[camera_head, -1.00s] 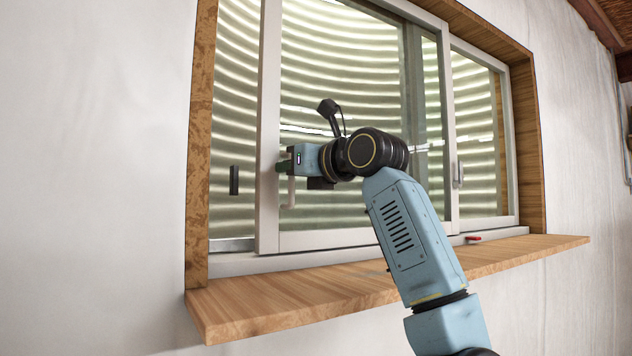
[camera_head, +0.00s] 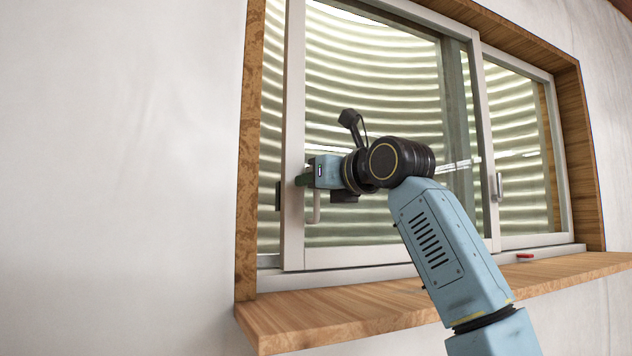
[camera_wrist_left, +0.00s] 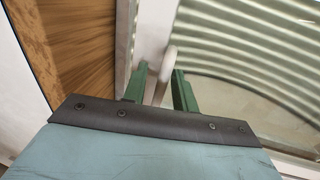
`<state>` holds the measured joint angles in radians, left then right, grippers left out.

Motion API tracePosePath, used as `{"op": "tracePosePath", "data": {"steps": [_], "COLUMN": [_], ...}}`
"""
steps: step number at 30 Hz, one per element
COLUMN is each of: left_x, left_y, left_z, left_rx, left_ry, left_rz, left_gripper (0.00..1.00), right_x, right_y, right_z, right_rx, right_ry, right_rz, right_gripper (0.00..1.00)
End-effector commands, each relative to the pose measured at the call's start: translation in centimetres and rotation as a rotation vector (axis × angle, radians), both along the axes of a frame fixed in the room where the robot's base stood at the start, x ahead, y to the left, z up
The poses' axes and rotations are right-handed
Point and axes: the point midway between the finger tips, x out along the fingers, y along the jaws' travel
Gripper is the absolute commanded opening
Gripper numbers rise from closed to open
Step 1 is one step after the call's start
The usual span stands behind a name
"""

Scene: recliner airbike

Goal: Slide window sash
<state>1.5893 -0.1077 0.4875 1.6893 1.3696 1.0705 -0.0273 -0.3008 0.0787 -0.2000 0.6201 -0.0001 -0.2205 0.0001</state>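The window sash (camera_head: 294,120) is a white-framed glass pane in a wooden surround. A narrow gap shows between its left edge and the surround. Its pale upright handle (camera_head: 317,205) is on its left stile and also shows in the left wrist view (camera_wrist_left: 167,62). My left gripper (camera_head: 303,180) is at this handle. In the left wrist view its two green fingers (camera_wrist_left: 160,88) stand apart, one on each side of the handle. Whether either finger touches it is not clear. My right gripper is not in view.
A wooden sill (camera_head: 340,312) juts out below the window. A small red object (camera_head: 525,256) lies at its right part. A second pane (camera_head: 520,150) with a grey handle (camera_head: 498,186) is on the right. The white wall (camera_head: 120,180) at the left is bare.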

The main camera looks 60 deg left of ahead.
Motion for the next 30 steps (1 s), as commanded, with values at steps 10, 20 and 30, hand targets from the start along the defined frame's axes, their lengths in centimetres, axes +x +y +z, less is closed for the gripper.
{"op": "tracePosePath", "data": {"steps": [10, 20, 30], "left_x": [0.3, 1.2, 1.7], "left_y": [-1.3, -8.4, -13.0], "left_z": [0.0, -0.1, 0.0], "left_rx": [0.002, 0.002, 0.001], "left_ry": [0.001, 0.001, 0.001], "left_rz": [-0.002, -0.005, -0.002], "left_gripper": [0.28, 0.28, 0.28], "right_x": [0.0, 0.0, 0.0], "right_y": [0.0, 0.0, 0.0], "right_z": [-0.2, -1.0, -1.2], "right_rx": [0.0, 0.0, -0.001], "right_ry": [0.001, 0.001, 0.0], "right_rz": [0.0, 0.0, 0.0], "right_gripper": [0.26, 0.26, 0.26]}}
